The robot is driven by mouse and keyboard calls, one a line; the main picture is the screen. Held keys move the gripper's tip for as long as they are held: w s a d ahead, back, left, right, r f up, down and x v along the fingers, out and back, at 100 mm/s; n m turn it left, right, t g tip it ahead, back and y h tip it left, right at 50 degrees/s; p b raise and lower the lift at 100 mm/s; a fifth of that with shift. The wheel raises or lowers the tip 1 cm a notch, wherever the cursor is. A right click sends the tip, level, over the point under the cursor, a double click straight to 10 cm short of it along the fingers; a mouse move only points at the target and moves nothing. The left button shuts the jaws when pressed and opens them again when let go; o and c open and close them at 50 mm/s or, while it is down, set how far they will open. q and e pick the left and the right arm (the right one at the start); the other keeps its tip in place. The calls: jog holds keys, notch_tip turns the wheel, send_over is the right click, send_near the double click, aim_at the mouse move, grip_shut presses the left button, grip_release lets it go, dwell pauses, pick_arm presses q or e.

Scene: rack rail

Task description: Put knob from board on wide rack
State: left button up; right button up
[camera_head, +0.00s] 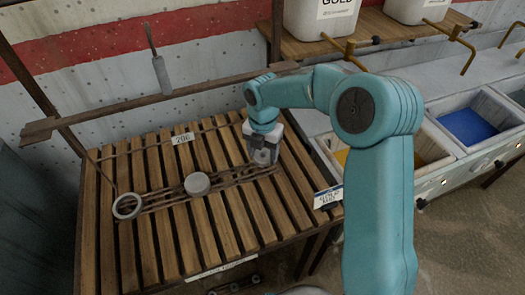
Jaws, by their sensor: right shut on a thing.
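My right gripper (264,160) points down over the right part of a slatted wooden table. It is shut on a small grey thing (262,156), likely the knob, mostly hidden by the fingers. Under it a long, dark metal rack (165,199) lies across the slats. A grey round disc (197,184) sits at the middle of this rack, and a pale ring (127,206) at its left end. I cannot tell whether the held thing touches the rack. Which part is the board is not clear. My left gripper is not in view.
The slatted table (195,231) has bare slats in front of the rack. A label reading 206 (183,138) stands behind it. A wooden rail (150,101) crosses above, with a grey-handled tool (161,74) hanging there. Sinks with a blue basin (468,127) stand right.

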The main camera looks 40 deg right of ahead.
jog(key=shift+f, duration=0.1)
jog(key=shift+f+b, duration=0.8)
jog(key=shift+f, duration=0.6)
jog(key=o, duration=1.2)
notch_tip(320, 180, up, 8)
jog(key=shift+f, duration=0.25)
